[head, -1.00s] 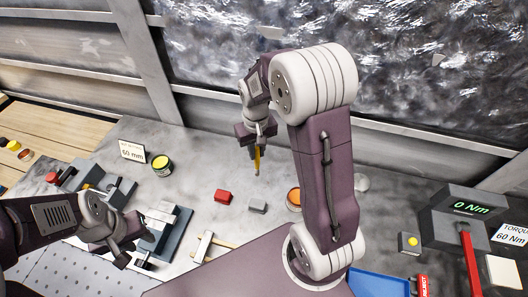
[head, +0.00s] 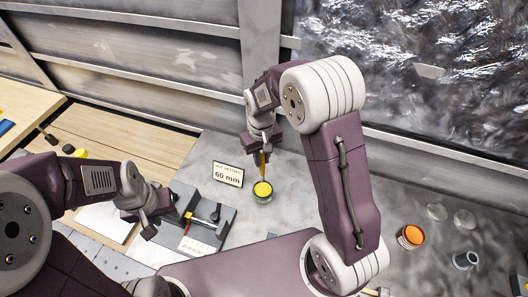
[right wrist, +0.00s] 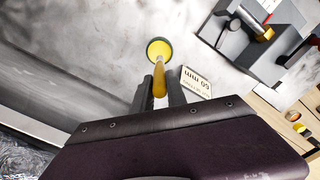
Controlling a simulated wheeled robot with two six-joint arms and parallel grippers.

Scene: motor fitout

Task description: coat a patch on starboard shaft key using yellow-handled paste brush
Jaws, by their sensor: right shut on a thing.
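My right gripper (head: 262,150) is shut on the yellow-handled paste brush (head: 263,168), which points down. The brush's lower end is at the mouth of a small tin with a yellow top (head: 263,196); I cannot tell whether it touches the paste. In the right wrist view, the yellow handle (right wrist: 160,82) sits between the fingers, with the yellow tin (right wrist: 158,48) beyond it. My left gripper (head: 147,222) is beside a dark grey fixture (head: 222,228); its jaws are unclear. I cannot identify the starboard shaft key.
A sign reading 60 mm (head: 228,174) stands close left of the tin. An orange-topped tin (head: 411,236) and a grey ring-shaped part (head: 465,260) are at the right. Wooden boards (head: 120,150) lie at the left. The bench right of the yellow tin is partly hidden by my arm.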

